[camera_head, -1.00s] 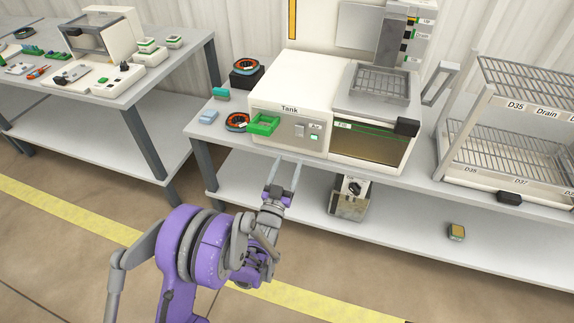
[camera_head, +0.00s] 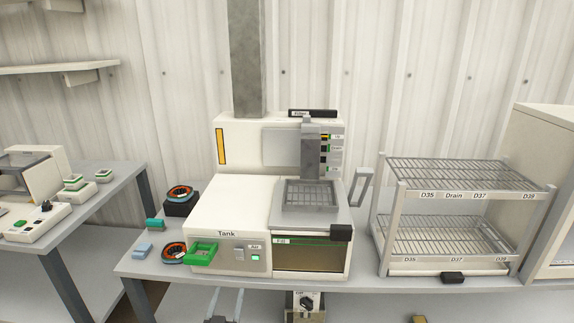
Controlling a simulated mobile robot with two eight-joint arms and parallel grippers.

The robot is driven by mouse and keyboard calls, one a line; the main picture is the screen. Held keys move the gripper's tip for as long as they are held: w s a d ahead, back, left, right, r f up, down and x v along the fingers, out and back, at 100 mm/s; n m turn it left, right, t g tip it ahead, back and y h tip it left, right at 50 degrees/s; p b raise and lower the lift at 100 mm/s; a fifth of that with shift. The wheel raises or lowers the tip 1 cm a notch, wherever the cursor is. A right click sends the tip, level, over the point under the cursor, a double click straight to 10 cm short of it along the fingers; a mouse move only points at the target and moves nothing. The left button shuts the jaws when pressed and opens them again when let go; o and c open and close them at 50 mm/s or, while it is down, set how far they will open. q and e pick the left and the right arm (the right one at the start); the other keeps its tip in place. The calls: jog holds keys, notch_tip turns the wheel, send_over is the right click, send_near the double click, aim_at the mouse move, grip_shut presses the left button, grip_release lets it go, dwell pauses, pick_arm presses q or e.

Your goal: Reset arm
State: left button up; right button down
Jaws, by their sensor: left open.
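My left gripper (camera_head: 226,300) shows only by its two slim grey fingers at the bottom edge of the head view. The fingers are apart with nothing visible between them. The rest of my left arm is out of the picture. My right gripper is not in view.
The machine has a metal basket (camera_head: 311,195) on its right part. A two-level wire rack (camera_head: 455,205) stands to its right. Orange-and-black coils (camera_head: 174,252), a teal block (camera_head: 155,224) and a light blue block (camera_head: 142,249) lie at left. Another table (camera_head: 75,252) stands farther left.

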pick_arm(q)
jog(key=s+f+g+p, duration=0.15)
jog(key=s+g, duration=0.55)
jog(key=s, duration=1.1)
jog(key=s+f+g, duration=0.2)
jog(key=s+g, duration=0.5)
jog(key=s, duration=1.1)
notch_tip(320, 180, up, 28)
jog(key=t+p, duration=0.1)
jog(key=p, duration=2.3)
jog(key=shift+w+a+f+p, duration=0.2)
jog(key=shift+w+a+p, duration=0.15)
jog(key=shift+w, duration=0.05)
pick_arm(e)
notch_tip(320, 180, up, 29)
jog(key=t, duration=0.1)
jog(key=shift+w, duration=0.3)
pick_arm(q)
jog(key=shift+s, duration=0.15)
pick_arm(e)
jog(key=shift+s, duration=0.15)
